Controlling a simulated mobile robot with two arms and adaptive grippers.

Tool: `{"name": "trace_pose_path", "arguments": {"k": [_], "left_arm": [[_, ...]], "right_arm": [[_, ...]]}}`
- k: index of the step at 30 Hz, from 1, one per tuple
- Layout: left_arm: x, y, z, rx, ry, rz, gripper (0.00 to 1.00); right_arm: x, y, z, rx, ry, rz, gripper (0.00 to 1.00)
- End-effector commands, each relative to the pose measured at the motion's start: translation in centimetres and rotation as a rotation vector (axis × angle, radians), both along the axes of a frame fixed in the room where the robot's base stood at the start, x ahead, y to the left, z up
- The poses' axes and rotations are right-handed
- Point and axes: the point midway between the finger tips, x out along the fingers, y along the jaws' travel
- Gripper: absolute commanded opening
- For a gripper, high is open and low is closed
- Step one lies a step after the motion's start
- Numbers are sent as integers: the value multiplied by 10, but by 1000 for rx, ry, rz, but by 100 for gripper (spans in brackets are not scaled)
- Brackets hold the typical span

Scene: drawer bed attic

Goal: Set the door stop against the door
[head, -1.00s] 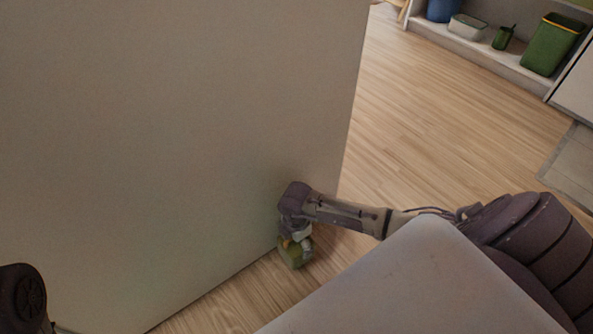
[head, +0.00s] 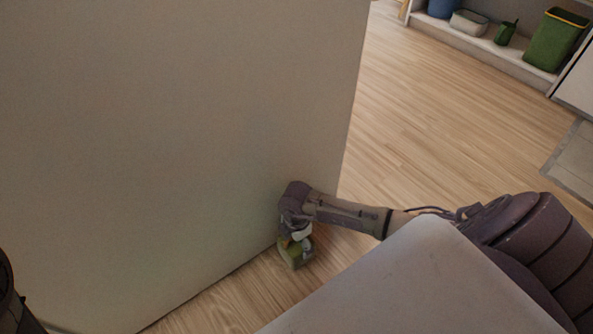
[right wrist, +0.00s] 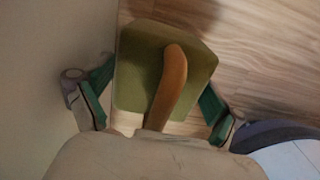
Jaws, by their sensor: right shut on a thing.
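The door stop (head: 292,258) is a green block with a curved orange-brown handle, low by the floor at the door's bottom edge. In the right wrist view the door stop (right wrist: 140,75) sits between the fingers of my right gripper (right wrist: 158,103). My right gripper (head: 297,236) is shut on it in the head view. The door (head: 180,130) is a large pale panel on the left; it also shows in the right wrist view (right wrist: 35,70), close beside the left finger. I cannot tell whether the block touches the door. My left gripper is out of view.
Open wood floor (head: 440,110) lies right of the door. At the back right, a shelf (head: 480,47) holds a green bin (head: 556,42), a white container (head: 468,23) and a green watering-can-like item (head: 505,33). A grey mat (head: 575,160) lies at the right edge.

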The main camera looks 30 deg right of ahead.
Motion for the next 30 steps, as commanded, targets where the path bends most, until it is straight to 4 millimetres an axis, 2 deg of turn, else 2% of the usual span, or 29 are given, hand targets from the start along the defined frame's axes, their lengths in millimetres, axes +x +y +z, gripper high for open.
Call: {"name": "trace_pose_path", "arguments": {"k": [18, 19, 20, 30], "left_arm": [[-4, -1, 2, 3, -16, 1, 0], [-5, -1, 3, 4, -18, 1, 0], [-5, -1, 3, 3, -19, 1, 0], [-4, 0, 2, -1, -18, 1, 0]], "right_arm": [[2, 1, -9, 2, -4, 1, 24], [2, 1, -9, 2, -5, 1, 95], [2, 1, -8, 2, -5, 1, 100], [-1, 0, -10, 0, 2, 1, 100]]}}
